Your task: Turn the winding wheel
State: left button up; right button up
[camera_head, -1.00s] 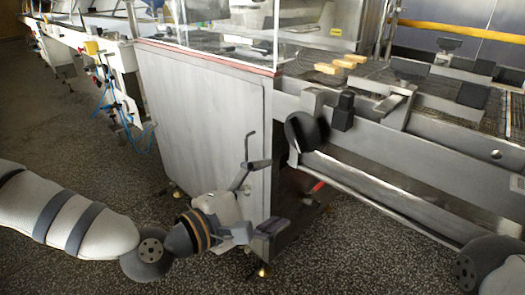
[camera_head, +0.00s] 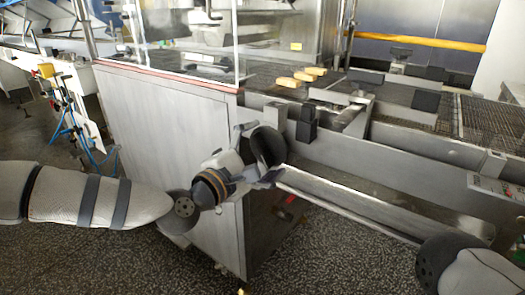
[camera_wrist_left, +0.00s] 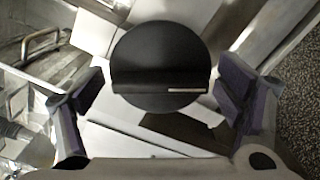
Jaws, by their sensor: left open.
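The winding wheel (camera_head: 268,146) is a dark round disc on the side of the steel machine, below its mesh belt. In the left wrist view the wheel (camera_wrist_left: 160,55) sits face-on, with a ridge across its lower part. My left gripper (camera_head: 257,157) is at the wheel, its fingers on either side of it in the head view. In the left wrist view the open left gripper (camera_wrist_left: 160,95) has a gap between each finger and the disc. Nothing is held. Contact is not visible. My right gripper is out of view; only part of my right arm shows at lower right.
A black block (camera_head: 306,124) stands just right of the wheel. A long steel trough (camera_head: 350,197) runs to the right below it. A panelled cabinet (camera_head: 165,145) is left of the wheel. Yellowish bars (camera_head: 303,77) lie on the mesh. The speckled floor in front is clear.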

pick_arm(q)
jog(key=c, duration=0.9)
jog(key=shift+o, duration=0.2)
jog(key=shift+m, duration=0.3)
jog(key=m, duration=0.2)
jog(key=shift+m, duration=0.4)
jog(key=m, duration=0.3)
jog(key=shift+m, duration=0.3)
jog(key=m+p, duration=0.1)
jog(key=m, duration=0.5)
jog(key=shift+r+p, duration=0.1)
jog(key=shift+p, duration=0.25)
jog(key=m+p, duration=0.1)
jog(key=m, duration=0.4)
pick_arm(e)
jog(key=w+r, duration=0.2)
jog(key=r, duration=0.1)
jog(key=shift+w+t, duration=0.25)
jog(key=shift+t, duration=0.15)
